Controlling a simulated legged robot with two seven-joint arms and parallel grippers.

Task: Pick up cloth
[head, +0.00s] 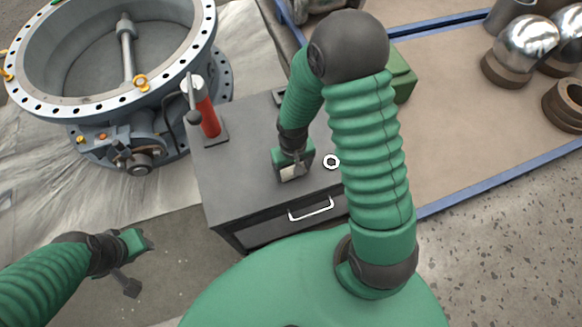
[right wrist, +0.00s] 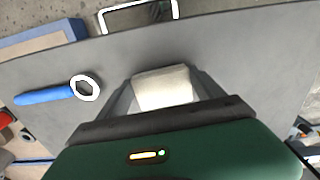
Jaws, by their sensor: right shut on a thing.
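The cloth (head: 291,173) is a small pale, cream-coloured folded piece on the grey top of the cabinet (head: 240,170). In the right wrist view the cloth (right wrist: 163,88) lies between the two dark fingers of my right gripper (right wrist: 165,92), which is shut on it. In the head view my right gripper (head: 293,168) points down at the cabinet top, with the cloth at its tips. I cannot tell whether the cloth is clear of the surface. My left gripper (head: 146,241) is at the lower left, away from the cabinet; its fingers are too small to read.
A blue-handled ring tool (right wrist: 50,93) lies beside the cloth; its white ring (head: 331,162) shows in the head view. A red jack (head: 207,112) stands at the cabinet's back left. A large valve (head: 120,60) is beyond. The cabinet has a white drawer handle (head: 311,210).

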